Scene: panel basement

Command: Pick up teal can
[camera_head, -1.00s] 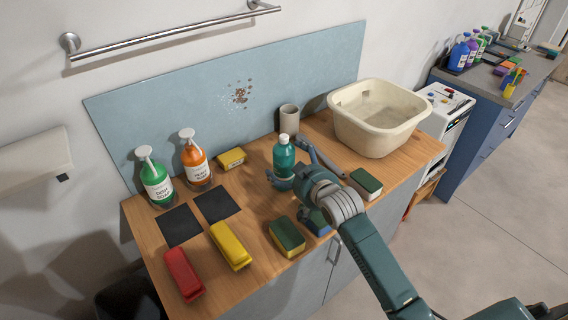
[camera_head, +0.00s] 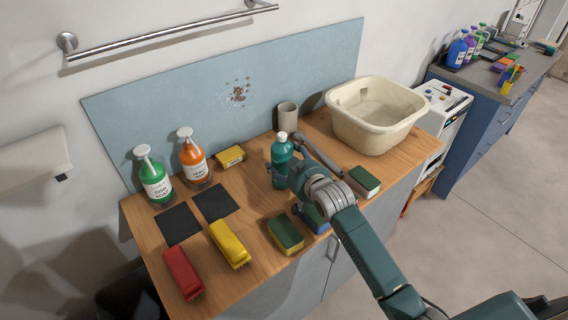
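The teal object is a bottle (camera_head: 281,154) with a white cap, standing upright on the wooden counter in front of the blue backboard; I see no plain can of that colour. My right gripper (camera_head: 285,158) reaches in from the lower right. Its fingers are spread, one to the left of the bottle's lower part and one to its right. I cannot tell whether either finger touches it. The gripper's body hides the lower right of the bottle. My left gripper is not in view.
A grey cup (camera_head: 287,115) stands behind the bottle and a cream basin (camera_head: 377,112) to the right. A green sponge (camera_head: 364,180) and a yellow-green sponge (camera_head: 286,235) flank my arm.

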